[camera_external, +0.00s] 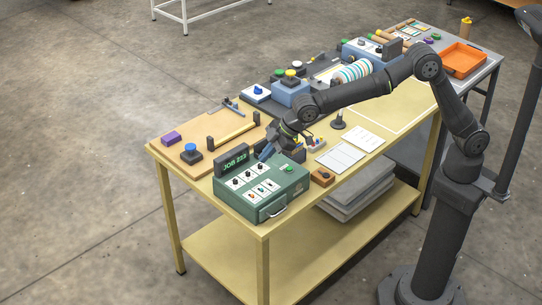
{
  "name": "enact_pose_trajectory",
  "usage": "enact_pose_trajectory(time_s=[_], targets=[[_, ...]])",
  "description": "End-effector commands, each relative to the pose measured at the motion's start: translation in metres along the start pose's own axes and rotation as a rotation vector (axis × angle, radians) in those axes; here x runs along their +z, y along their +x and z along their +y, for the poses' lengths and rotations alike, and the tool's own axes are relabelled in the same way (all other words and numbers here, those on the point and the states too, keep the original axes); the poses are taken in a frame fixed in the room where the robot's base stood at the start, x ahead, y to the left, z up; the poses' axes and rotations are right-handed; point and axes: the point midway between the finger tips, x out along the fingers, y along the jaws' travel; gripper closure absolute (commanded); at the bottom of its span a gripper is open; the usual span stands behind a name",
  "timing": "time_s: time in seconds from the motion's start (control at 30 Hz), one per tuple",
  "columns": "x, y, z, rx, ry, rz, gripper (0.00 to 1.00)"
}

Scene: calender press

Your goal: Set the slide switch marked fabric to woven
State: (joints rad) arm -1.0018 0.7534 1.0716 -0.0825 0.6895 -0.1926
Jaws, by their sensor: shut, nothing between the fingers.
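A green control box (262,192) stands at the near left end of the yellow table. Its top has white panels (250,175) with several small dark knobs or switches, and a display (235,158) reading "JOB 222" rises at its back. The labels are too small to read, so I cannot tell which switch is marked fabric or how it is set. My gripper (265,155) is shut and empty, pointing down close to the back right corner of the box. I cannot tell whether it touches the box.
A wooden board with a bar (233,134) and a blue-topped button (191,150) lie behind the box. A small brown block (321,177) and white sheets (340,157) lie to its right. The striped roller (353,71) and an orange tray (463,59) are farther back.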

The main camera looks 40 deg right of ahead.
Motion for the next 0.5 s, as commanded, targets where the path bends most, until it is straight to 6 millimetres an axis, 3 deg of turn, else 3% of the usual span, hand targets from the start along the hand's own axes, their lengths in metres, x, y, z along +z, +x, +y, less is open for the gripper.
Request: enact_pose_trajectory(time_s=[0.03,0.2,0.33,0.5], targets=[[0.004,-0.001,-0.022,0.011,-0.042,-0.017,1.0],[0.019,-0.004,-0.074,0.071,-0.159,-0.053,1.0],[0.026,-0.008,-0.1,0.105,-0.224,-0.061,1.0],[0.03,-0.011,-0.114,0.127,-0.262,-0.062,1.0]])
